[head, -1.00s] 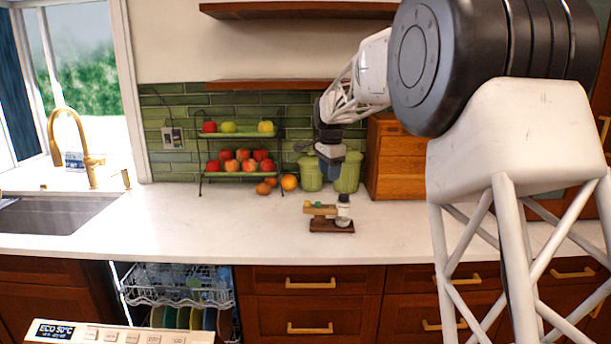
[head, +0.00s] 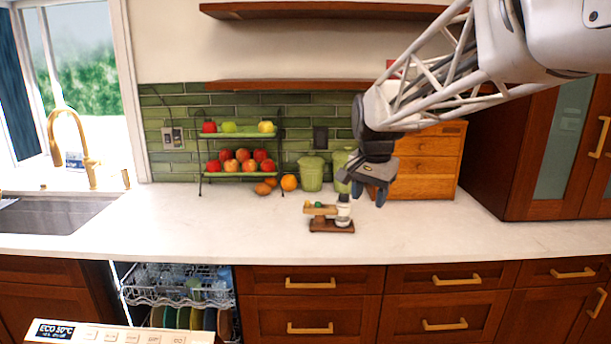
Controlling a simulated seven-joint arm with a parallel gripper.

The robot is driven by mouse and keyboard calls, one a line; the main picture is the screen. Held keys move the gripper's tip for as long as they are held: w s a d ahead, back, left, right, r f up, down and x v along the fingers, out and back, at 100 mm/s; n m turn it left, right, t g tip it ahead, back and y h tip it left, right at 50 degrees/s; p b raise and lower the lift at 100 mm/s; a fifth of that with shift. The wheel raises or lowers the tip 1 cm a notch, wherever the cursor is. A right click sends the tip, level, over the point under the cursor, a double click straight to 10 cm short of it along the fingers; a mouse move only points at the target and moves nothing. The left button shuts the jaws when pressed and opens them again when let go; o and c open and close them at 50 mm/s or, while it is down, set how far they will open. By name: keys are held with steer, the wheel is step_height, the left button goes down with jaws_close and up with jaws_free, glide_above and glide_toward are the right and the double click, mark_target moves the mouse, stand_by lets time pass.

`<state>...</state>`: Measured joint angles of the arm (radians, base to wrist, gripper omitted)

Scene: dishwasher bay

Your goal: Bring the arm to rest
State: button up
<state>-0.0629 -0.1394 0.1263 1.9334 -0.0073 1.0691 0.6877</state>
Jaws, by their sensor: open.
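My gripper (head: 369,194) is in the head view, right of the middle, above the white counter (head: 220,225). It points down with its fingers apart and nothing seen between them. The gripper appears clear of both. My arm reaches in from the upper right and hides part of the wooden drawer box (head: 430,165).
A two-tier fruit rack (head: 199,165), loose fruit and green canisters (head: 311,173) stand along the back wall. Shelves (head: 290,86) hang above. The sink (head: 50,218) is at left. An open dishwasher with a loaded rack (head: 175,290) is below. The counter's right part is clear.

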steer(key=s+d+f+n, duration=0.1)
steer(key=s+f+n, duration=0.1)
steer(key=s, duration=0.9)
steer(key=s+d+f+n, duration=0.1)
steer(key=s+f, duration=0.4)
steer(key=s, duration=0.6)
steer(key=s+d+f+n, duration=0.2)
steer(key=s+f+n, duration=0.2)
steer(key=s, duration=0.7)
steer(key=shift+f+t, duration=0.25)
steer(key=shift+t, duration=0.15)
steer(key=shift+o, duration=0.3)
steer(key=shift+d, duration=0.1)
